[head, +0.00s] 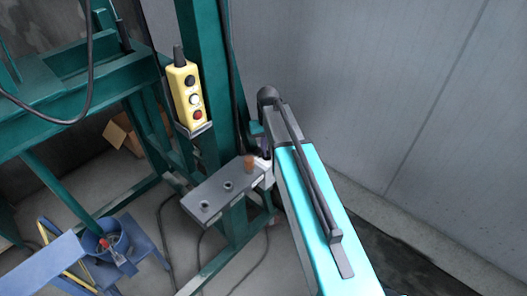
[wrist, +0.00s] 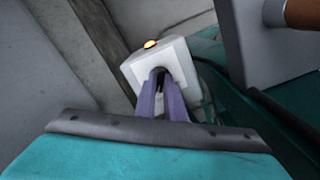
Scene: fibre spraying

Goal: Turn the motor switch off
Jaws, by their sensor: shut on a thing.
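The motor switch is a white box (wrist: 146,56) with a lit orange lamp (wrist: 150,44) on its top, in the upper middle of the wrist view. In the head view a small part of the white box (head: 265,181) shows beside the green post, partly behind my arm. My gripper (wrist: 158,76) has its two purple fingers at the front face of the box. They are shut on the switch knob, which is mostly hidden between the fingertips. I cannot tell which way the knob is turned.
A grey plate (head: 214,193) with holes and a brown peg (head: 249,164) lies just left of the box. A yellow push-button pendant (head: 185,94) hangs on the green frame (head: 203,45). A grey wall (head: 350,70) stands close behind on the right. Cables run nearby.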

